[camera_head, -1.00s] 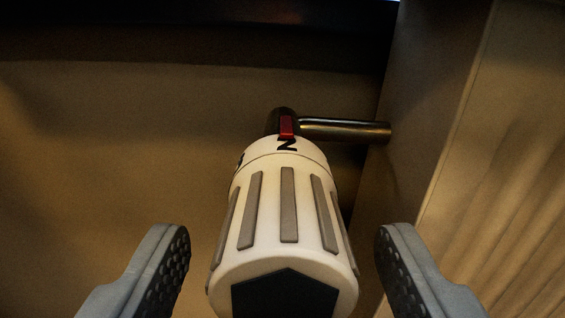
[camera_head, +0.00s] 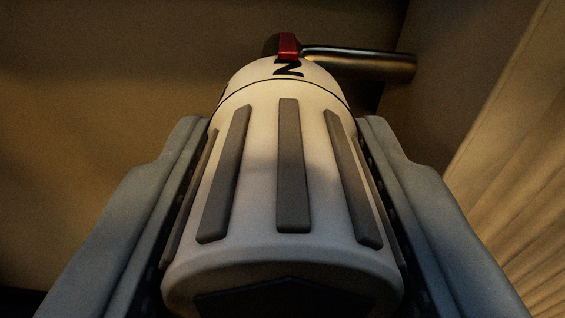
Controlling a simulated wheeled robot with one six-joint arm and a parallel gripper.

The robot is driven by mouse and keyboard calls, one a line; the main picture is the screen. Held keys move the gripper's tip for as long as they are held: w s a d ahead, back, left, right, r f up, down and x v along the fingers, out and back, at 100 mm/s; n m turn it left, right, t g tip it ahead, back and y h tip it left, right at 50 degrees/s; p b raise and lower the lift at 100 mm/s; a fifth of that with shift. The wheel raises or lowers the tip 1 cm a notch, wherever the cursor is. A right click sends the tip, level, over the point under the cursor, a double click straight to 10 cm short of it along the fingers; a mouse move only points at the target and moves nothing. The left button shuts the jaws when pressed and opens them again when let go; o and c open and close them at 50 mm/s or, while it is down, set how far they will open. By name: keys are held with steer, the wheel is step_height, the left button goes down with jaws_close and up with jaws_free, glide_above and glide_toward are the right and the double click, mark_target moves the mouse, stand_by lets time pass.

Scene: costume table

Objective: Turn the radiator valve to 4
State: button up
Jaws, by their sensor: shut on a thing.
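The radiator valve (camera_head: 262,165) is a white knob with grey raised ribs, seen close up in the middle of the head camera view. Its end face at the bottom carries a dark pointed shape. A red marker (camera_head: 288,46) sits at the far end of the knob, and a black "2", seen upside down or turned, lies right under it. My gripper (camera_head: 285,150) is shut on the knob, with one grey finger against its left side and the other against its right side. The other numbers, including the 4, are not readable.
A metal pipe (camera_head: 365,62) runs right from behind the valve to a brown panel (camera_head: 450,90). A ribbed pale surface (camera_head: 525,170) stands at the right. A plain brown wall (camera_head: 110,90) lies behind, with clear room at the left.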

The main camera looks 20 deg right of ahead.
steer(key=m, duration=1.3)
steer(key=shift+m, duration=0.4)
steer(key=m, duration=0.5)
steer(key=shift+m, duration=2.5)
steer(key=shift+f, duration=0.1)
steer(key=o, duration=1)
steer(key=shift+c, duration=0.2)
